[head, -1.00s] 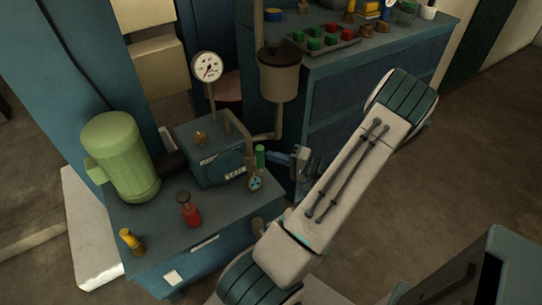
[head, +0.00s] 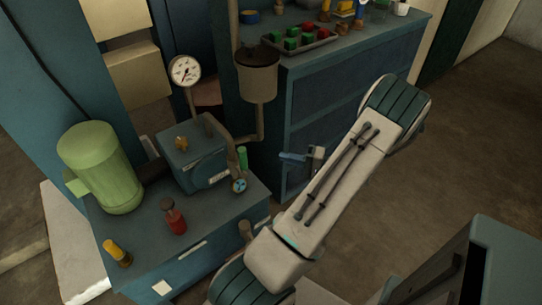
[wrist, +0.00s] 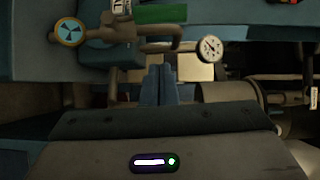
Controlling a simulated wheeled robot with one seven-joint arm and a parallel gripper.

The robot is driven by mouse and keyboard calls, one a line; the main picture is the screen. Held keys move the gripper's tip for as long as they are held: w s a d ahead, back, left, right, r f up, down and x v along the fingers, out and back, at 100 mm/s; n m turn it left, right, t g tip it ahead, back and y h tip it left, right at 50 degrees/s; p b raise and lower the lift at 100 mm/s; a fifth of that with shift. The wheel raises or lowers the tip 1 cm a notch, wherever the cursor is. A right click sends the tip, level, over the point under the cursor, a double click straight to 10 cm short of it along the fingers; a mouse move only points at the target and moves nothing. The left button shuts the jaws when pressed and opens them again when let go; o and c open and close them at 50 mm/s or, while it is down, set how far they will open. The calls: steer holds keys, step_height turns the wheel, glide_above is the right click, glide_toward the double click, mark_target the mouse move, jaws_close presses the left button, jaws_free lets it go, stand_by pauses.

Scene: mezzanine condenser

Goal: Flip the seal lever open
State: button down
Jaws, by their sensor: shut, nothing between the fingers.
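A green upright grip (head: 242,157), which looks like the seal lever's handle, stands at the right end of the blue pump block (head: 196,160), above a round blue-and-white valve face (head: 239,185). In the wrist view the green grip (wrist: 160,14) lies across the top, beside the valve face (wrist: 70,29). My gripper (head: 284,156) is right of the green grip with a clear gap, touching nothing visible. Its blue fingers (wrist: 158,82) are together and empty in the wrist view. The lever's pivot is too small to make out.
A dial gauge (head: 184,71) and a brown cup on a pipe (head: 258,75) rise behind the pump. A green motor (head: 101,166), a red bottle (head: 174,216) and a yellow-topped item (head: 116,252) stand left. A blue cabinet (head: 345,95) is behind my arm.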

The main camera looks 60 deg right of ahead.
steer(key=v, duration=0.4)
stand_by(0.5)
steer(key=w+a+r+n+g+y+p, duration=0.2)
steer(key=w+a+r+n+g+p, duration=0.15)
steer(key=w+a+r+g, duration=0.55)
steer(key=w+a+r+n+g+y+p, duration=0.35)
steer(key=w+a+r, duration=0.2)
steer(key=a, duration=0.55)
steer(key=s+a+r+n+g+h+p, duration=0.1)
steer(key=s+a+r+n+h+p, duration=0.2)
steer(key=a+r, duration=1.5)
steer(key=a+n+h+p, duration=0.2)
steer(key=n+h+p, duration=0.2)
steer(key=h, duration=0.3)
steer(key=shift+s+a+r+g+p, duration=0.25)
steer(key=shift+a+r+g+p, duration=0.15)
steer(key=shift+p, duration=0.5)
